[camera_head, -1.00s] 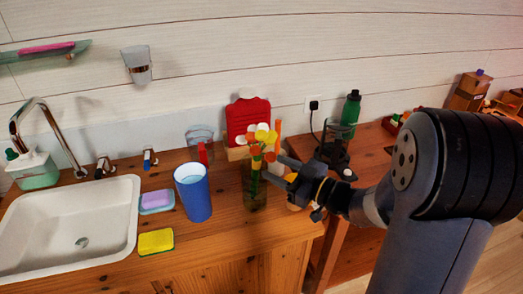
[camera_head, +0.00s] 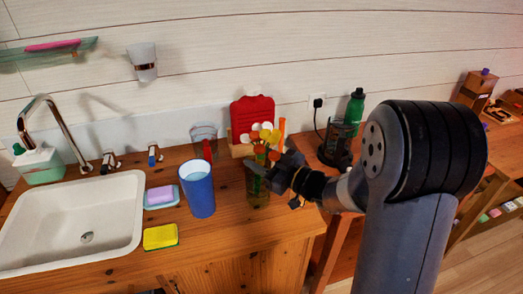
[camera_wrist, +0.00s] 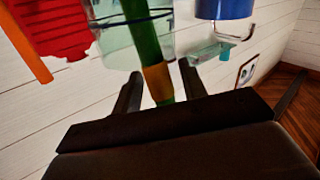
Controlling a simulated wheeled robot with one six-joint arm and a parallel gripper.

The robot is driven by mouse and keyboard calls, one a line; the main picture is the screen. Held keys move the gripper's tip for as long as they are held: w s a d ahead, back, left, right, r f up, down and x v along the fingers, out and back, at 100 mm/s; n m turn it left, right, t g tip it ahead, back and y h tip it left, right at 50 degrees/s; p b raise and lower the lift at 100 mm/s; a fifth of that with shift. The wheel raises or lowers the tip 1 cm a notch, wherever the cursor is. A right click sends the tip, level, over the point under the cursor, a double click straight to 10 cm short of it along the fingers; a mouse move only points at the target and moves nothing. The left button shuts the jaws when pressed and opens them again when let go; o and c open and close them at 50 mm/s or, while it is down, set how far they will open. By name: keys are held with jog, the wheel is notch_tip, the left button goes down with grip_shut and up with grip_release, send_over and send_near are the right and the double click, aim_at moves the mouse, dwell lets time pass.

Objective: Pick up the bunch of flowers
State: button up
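The bunch of flowers (camera_head: 264,140), with white, yellow, red and orange heads on green stems, stands in a clear glass vase (camera_head: 258,193) near the counter's front edge. My gripper (camera_head: 268,172) is at the stems, below the heads and around the vase's rim height, partly hiding them. In the wrist view my gripper (camera_wrist: 160,86) has its two fingers apart, one on each side of the green stems (camera_wrist: 145,45). Slivers of space show between stems and fingers, so it looks open. Whether a finger touches the stems I cannot tell.
A dark coffee maker (camera_head: 337,145) and green bottle (camera_head: 354,107) are at the right. The sink (camera_head: 75,225) is left.

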grip_shut()
jog(key=shift+r, duration=0.15)
dwell(0.4)
